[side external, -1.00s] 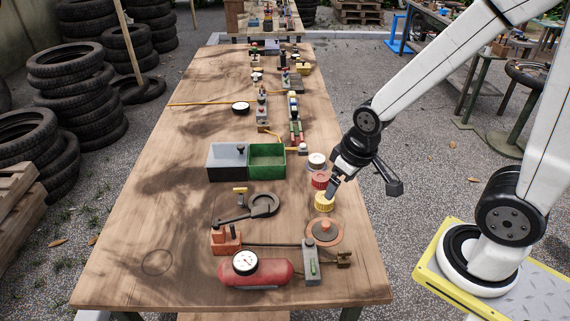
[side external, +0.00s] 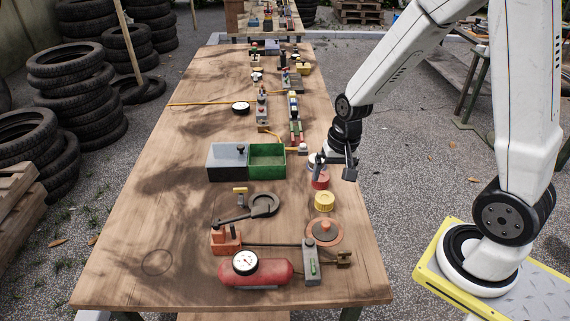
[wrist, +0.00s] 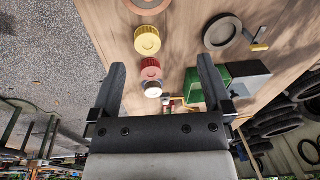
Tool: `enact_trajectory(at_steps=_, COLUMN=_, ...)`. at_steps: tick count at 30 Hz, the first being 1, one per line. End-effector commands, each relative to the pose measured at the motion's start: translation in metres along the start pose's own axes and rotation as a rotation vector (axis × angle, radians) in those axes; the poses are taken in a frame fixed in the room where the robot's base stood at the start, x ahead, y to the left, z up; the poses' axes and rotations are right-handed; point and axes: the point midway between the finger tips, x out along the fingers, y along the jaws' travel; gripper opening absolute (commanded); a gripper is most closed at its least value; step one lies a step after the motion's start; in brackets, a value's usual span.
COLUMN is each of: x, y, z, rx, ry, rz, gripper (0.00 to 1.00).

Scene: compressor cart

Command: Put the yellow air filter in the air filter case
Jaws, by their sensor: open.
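The yellow air filter (side external: 324,203) stands on the table near its right edge, in front of the red filter (side external: 320,182) and the white filter (side external: 316,158). My gripper (side external: 334,169) is open, beside and above the red and white filters, apart from the yellow one. In the wrist view the yellow filter (wrist: 148,40) is beyond the fingertips; the red filter (wrist: 151,70) appears between my fingers.
A box with a grey half (side external: 227,170) and a green half (side external: 267,170) stands left of the filters. A red tank with a gauge (side external: 256,272) and a grey block (side external: 311,263) are at the front. The table's left side is mostly clear.

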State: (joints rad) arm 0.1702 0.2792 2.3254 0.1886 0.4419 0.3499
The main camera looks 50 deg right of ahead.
Motion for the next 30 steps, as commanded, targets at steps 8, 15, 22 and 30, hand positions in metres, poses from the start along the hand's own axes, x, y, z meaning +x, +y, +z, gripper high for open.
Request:
enact_trajectory(at_steps=8, x=0.040, y=0.018, z=-0.047, rx=0.539, ry=-0.108, rz=-0.006, gripper=1.00)
enact_trajectory(at_steps=15, x=0.072, y=0.036, z=-0.078, rx=0.926, ry=-0.187, rz=-0.011, gripper=1.00)
enact_trajectory(at_steps=22, x=0.085, y=0.044, z=-0.089, rx=1.084, ry=-0.222, rz=-0.012, gripper=1.00)
enact_trajectory(at_steps=30, x=0.089, y=0.044, z=-0.088, rx=1.092, ry=-0.224, rz=-0.012, gripper=1.00)
